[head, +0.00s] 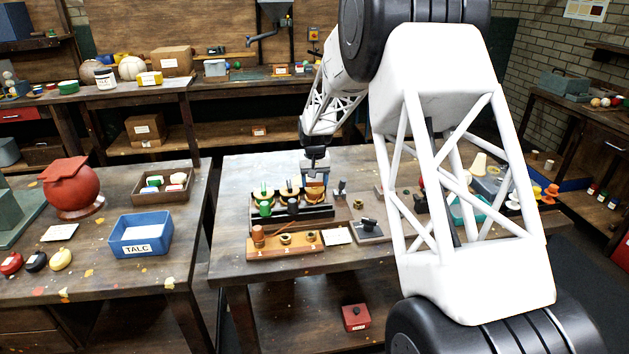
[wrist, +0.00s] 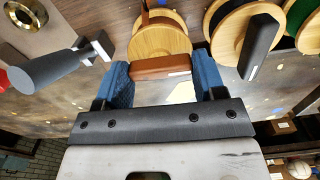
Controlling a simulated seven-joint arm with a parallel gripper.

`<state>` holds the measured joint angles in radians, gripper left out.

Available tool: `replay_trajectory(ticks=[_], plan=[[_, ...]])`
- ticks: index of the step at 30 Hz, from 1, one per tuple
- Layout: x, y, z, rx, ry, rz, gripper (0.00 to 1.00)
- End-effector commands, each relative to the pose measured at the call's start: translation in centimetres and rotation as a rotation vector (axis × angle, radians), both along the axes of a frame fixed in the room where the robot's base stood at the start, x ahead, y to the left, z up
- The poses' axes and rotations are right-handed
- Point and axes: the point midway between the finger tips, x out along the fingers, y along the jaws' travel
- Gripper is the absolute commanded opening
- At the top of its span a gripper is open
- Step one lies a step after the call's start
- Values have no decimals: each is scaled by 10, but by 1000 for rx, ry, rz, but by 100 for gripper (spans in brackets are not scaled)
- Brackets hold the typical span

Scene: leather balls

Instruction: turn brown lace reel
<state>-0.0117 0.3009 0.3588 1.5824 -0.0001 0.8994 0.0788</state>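The brown lace reel (wrist: 160,35) has a pale wooden disc and a reddish-brown grip bar, and stands at the top middle of the wrist view. In the head view its wooden disc (head: 314,197) sits at the right end of the dark reel rack, partly hidden by my gripper. My gripper (wrist: 160,75) has its blue fingers on either side of the brown bar, with no clear gap at either end. It also shows from above in the head view (head: 314,184).
A reel with a black grip (wrist: 262,45) stands beside it, with a green one (head: 264,207) further left. In front lies a wooden tray (head: 265,247) with small parts. A grey metal lever (wrist: 55,68) stands close to my left finger in the wrist view.

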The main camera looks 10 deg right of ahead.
Motion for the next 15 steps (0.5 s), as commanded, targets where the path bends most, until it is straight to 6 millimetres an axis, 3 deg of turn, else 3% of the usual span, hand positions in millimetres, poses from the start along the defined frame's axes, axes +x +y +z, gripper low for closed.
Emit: replay_trajectory(ticks=[3, 15], plan=[[0, 0, 0, 0, 0, 0, 40], [0, 0, 0, 0, 0, -144, 40]])
